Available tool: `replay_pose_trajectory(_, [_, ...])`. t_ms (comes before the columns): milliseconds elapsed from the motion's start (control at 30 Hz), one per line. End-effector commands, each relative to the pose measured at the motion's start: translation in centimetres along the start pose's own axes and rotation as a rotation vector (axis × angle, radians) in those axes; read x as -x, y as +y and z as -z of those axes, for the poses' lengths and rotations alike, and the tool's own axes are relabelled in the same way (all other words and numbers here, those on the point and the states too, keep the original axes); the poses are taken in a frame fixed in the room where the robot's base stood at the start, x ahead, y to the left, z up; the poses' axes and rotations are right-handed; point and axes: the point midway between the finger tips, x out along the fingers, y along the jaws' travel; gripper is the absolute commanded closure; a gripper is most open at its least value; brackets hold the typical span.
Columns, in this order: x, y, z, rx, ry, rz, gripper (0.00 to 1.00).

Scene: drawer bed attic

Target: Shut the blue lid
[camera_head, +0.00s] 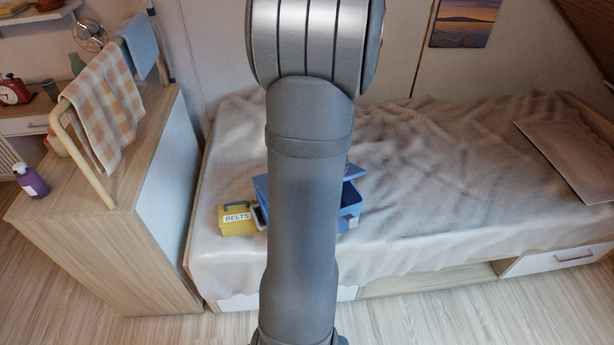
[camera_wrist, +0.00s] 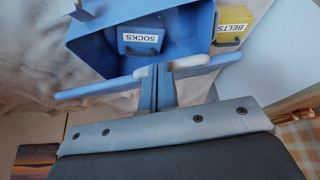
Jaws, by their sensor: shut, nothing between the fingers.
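An open blue box (camera_wrist: 84,42) stands on the bed, with a smaller dark blue box labelled SOCKS (camera_wrist: 138,40) showing inside it in the wrist view. The blue box (camera_head: 349,207) also shows in the head view, its middle hidden by my arm. The blue lid (camera_wrist: 95,90) is raised and seen nearly edge-on along one side of the box in the wrist view; a corner of it shows in the head view (camera_head: 355,172). My gripper (camera_wrist: 158,76) is shut and empty at the lid's edge. I cannot tell whether it touches. The head view hides it.
A yellow box labelled BELTS (camera_head: 238,220) stands just left of the blue box. A wooden cabinet (camera_head: 125,205) with a towel rail stands at the left.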

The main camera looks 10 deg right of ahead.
Motion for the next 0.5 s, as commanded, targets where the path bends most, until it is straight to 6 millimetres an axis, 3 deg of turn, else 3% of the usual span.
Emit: replay_pose_trajectory(500, [-4.1,0.0,-4.4,-0.005,-0.003,0.0,1.0])
